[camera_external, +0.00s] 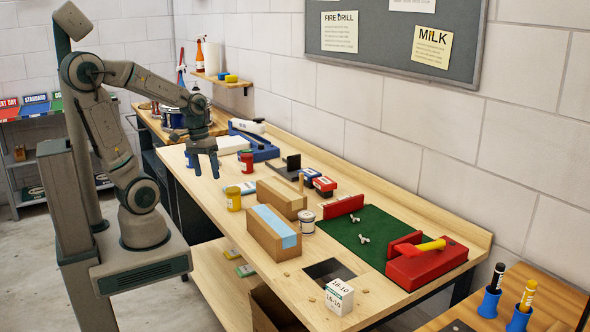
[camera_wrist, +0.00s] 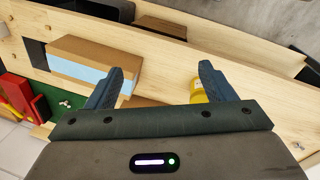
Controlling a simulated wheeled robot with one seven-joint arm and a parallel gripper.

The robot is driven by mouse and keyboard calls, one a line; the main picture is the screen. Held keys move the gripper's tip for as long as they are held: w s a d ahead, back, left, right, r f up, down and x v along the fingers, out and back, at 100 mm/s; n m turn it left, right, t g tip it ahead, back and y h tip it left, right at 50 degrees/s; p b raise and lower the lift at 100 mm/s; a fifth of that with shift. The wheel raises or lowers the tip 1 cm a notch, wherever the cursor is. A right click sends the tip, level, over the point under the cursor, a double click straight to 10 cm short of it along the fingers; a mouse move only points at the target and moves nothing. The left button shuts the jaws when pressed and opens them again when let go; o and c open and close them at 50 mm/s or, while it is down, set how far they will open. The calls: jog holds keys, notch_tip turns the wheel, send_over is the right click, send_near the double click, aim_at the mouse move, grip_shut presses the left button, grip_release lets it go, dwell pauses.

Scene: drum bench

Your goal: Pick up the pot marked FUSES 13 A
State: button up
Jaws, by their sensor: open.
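Several small pots stand on the wooden bench: a yellow pot (camera_external: 234,199), a red pot (camera_external: 246,161) and a white pot with a dark lid (camera_external: 306,222). Their lettering is too small to read, so I cannot tell which one is marked FUSES 13 A. My gripper (camera_external: 205,168) is open and empty, pointing down above the bench, left of the red pot and behind the yellow one. In the wrist view my gripper (camera_wrist: 160,68) has its fingers spread. The yellow pot (camera_wrist: 196,95) shows there, partly hidden by the right finger.
A square opening (camera_external: 325,271) is cut near the front. The wall runs along the back.

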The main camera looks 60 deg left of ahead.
notch_tip(320, 180, down, 7)
jog(key=a+n+g+h+b, duration=0.2)
jog(key=n+h, duration=0.3)
jog(key=n, duration=0.2)
jog(key=n+t+h+b, duration=0.3)
jog(key=n+t+h, duration=0.1)
jog(key=n+t, duration=1.3)
send_near(238, 192)
jog(key=s+a+f+n+g, duration=0.1)
jog(key=s+a, duration=0.1)
jog(key=a, duration=0.2)
jog(key=p+x, duration=0.1)
jog(key=x, duration=0.7)
jog(key=shift+d+f+p, duration=0.1)
jog(key=shift+d+p, duration=0.05)
jog(key=shift+p, duration=0.25)
jog(key=w+d+p, duration=0.1)
jog(key=w+d+r+p, duration=0.1)
jog(key=w, duration=0.1)
jog(key=shift+w+d+r, duration=0.1)
jog(key=shift+w+d, duration=0.05)
jog(key=shift+w, duration=0.1)
jog(key=shift+w+d, duration=0.3)
jog(key=shift+w, duration=0.2)
jog(key=c, duration=1.1)
